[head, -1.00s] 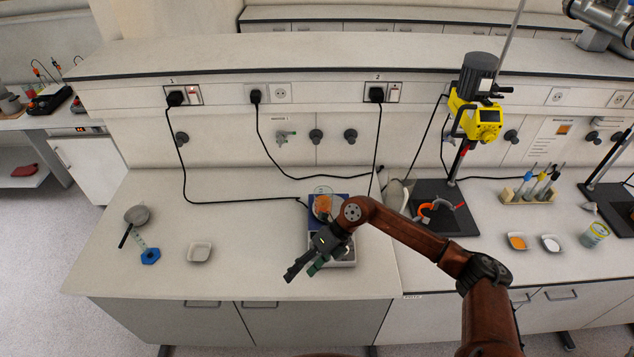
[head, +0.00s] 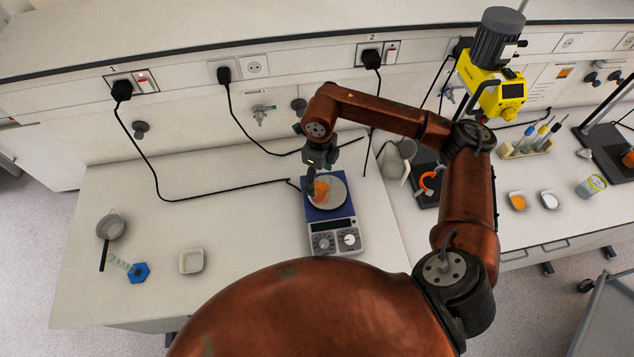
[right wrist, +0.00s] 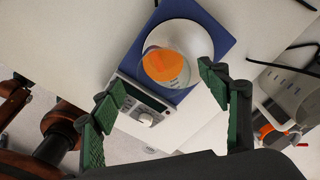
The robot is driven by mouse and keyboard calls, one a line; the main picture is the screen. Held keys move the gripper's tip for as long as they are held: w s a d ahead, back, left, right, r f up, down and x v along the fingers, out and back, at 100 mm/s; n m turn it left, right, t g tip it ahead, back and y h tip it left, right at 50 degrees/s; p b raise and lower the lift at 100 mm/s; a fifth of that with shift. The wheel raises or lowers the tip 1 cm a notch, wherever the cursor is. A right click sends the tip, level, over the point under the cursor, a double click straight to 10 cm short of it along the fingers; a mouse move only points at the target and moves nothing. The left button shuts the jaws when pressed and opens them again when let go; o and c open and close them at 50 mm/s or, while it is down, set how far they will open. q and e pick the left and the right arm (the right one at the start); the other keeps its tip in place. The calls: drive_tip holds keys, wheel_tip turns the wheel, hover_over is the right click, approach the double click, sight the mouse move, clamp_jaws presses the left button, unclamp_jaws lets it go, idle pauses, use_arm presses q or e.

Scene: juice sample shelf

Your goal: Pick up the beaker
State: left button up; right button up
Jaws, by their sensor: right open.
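A small clear beaker with orange contents (head: 321,190) stands on the round pan of the blue balance (head: 330,213). In the right wrist view the beaker (right wrist: 166,68) shows from above, on the white pan. My right gripper (head: 311,184) hangs over the balance, fingers pointing down, close to the beaker and partly overlapping it in the head view. In the right wrist view its green-padded fingers (right wrist: 163,88) are spread wide, with the beaker just beyond the tips and between them. Nothing is held. Contact with the beaker cannot be told. My left gripper is out of view.
A larger clear jug (head: 397,158) stands right of the balance, beside a stirrer stand with a yellow motor (head: 492,88). A black cable (head: 222,192) crosses the bench to the balance.

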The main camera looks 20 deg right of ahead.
drive_tip(key=shift+s+f+p, duration=0.1)
drive_tip(key=shift+f+p, duration=0.2)
drive_tip(key=shift+f, duration=0.55)
drive_tip(key=p, duration=0.2)
hover_over(321, 187)
drive_tip(key=s+a, duration=0.1)
drive_tip(key=s, duration=0.2)
drive_tip(key=f, duration=0.4)
drive_tip(key=shift+w+a+f, duration=0.15)
drive_tip(key=shift+w+f, duration=0.05)
drive_tip(key=shift+f, duration=0.3)
drive_tip(key=shift+c, duration=0.3)
drive_tip(key=c, duration=1.4)
drive_tip(key=shift+r, duration=0.15)
